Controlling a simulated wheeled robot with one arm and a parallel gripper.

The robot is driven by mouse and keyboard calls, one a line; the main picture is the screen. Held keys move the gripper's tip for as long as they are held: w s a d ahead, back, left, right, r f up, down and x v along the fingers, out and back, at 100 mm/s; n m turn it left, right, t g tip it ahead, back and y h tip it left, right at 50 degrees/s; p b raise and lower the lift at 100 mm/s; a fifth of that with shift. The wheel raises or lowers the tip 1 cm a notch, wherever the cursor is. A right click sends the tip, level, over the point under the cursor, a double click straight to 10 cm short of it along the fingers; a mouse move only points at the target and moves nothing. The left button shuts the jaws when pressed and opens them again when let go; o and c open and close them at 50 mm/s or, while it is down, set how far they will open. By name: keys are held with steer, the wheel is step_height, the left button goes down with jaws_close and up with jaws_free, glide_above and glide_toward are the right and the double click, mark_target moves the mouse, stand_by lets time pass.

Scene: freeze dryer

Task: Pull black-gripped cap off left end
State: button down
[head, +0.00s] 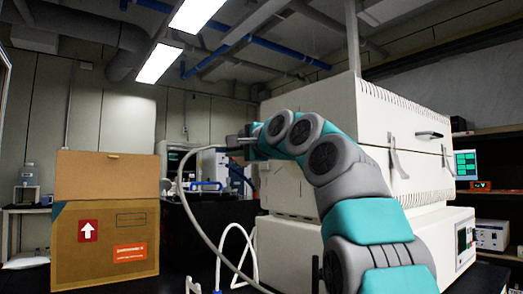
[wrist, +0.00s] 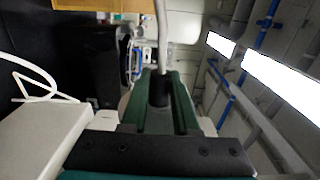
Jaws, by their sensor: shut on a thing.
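In the wrist view, my gripper (wrist: 160,80) is shut with its dark green fingers on either side of a black grip (wrist: 160,93). A pale grey tube or hose (wrist: 163,25) runs on from the black grip, away from my gripper. In the head view, my gripper (head: 240,143) is held up in front of the white machine's left side. A grey hose (head: 188,203) loops from near my gripper down to the lower middle. The cap itself and the left end cannot be made out clearly, and I cannot tell whether they touch.
The large white machine (head: 290,120) stands behind my arm at right. A second white hose (head: 250,250) arches at its lower front. A cardboard box (head: 70,240) stands at left. A bench with instruments (head: 203,165) is behind; the air left of my gripper is free.

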steer(key=s+b, duration=0.1)
steer(key=s, duration=0.6)
steer(key=shift+s+a, duration=0.35)
steer(key=shift+s, duration=0.05)
stand_by(0.4)
